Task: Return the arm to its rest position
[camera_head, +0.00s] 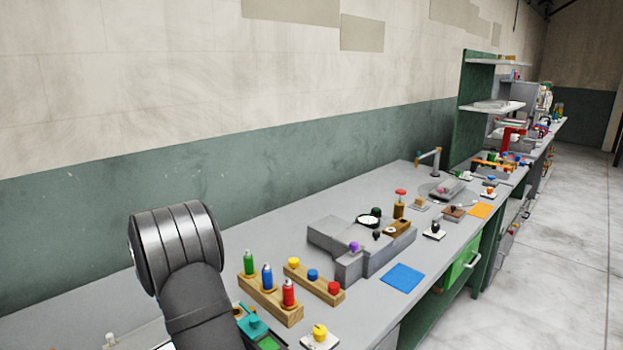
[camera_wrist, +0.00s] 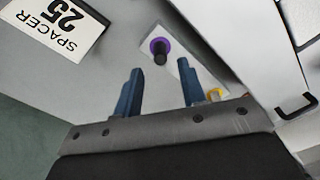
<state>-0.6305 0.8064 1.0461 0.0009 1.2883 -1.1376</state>
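My arm (camera_head: 180,265) rises at the lower left of the head view, over the near end of the bench. My gripper (camera_wrist: 157,88) shows only in the wrist view. Its two blue fingers stand well apart, with nothing held between them.
The bench (camera_head: 300,205) holds a wooden rack with bottles (camera_head: 270,300), a rack with coloured caps (camera_head: 313,283), a grey stepped block (camera_head: 345,238) and a blue mat (camera_head: 403,279). A block marked "SPACER 25" (camera_wrist: 60,25) and a black handle (camera_wrist: 296,107) show in the wrist view.

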